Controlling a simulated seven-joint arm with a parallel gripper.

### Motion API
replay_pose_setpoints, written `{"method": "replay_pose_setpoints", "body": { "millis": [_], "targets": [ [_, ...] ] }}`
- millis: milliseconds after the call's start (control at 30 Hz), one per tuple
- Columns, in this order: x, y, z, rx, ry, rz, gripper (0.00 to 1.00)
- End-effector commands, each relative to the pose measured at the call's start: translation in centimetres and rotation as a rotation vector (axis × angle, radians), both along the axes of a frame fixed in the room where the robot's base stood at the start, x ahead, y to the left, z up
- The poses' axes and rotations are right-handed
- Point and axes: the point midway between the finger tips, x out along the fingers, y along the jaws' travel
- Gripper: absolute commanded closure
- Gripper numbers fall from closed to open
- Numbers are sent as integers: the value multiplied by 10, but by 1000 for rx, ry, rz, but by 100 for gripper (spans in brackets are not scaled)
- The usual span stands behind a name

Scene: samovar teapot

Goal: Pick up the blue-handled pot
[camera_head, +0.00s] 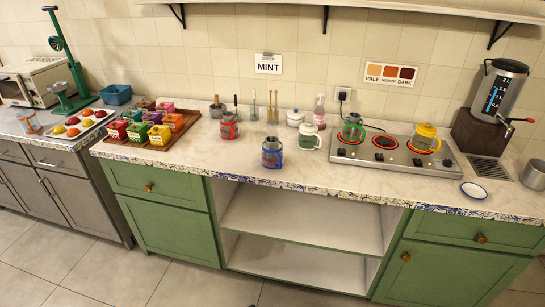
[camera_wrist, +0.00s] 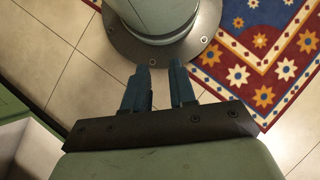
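The blue-handled pot (camera_head: 272,152) stands upright near the front edge of the white counter, left of the stove. It is a small dark pot with blue bands and a blue handle. My gripper (camera_wrist: 160,80) shows only in the wrist view. Its two dark fingers are apart with nothing between them, and they face the tiled floor and a round flanged base. The pot is not in the wrist view, and my gripper is not in the head view, so the gripper is away from the pot.
The stove (camera_head: 385,157) holds a green-handled pot (camera_head: 353,127) and a yellow pot (camera_head: 424,138). The counter around the blue pot's front and sides is clear.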

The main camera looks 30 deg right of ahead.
Motion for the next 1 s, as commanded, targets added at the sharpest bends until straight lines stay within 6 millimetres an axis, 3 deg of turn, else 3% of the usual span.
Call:
{"method": "replay_pose_setpoints", "body": {
  "millis": [567,1000],
  "targets": [
    [162,0,74,-3,-284,4,74],
    [280,-18,161,-82,-500,63,74]
  ]
}}
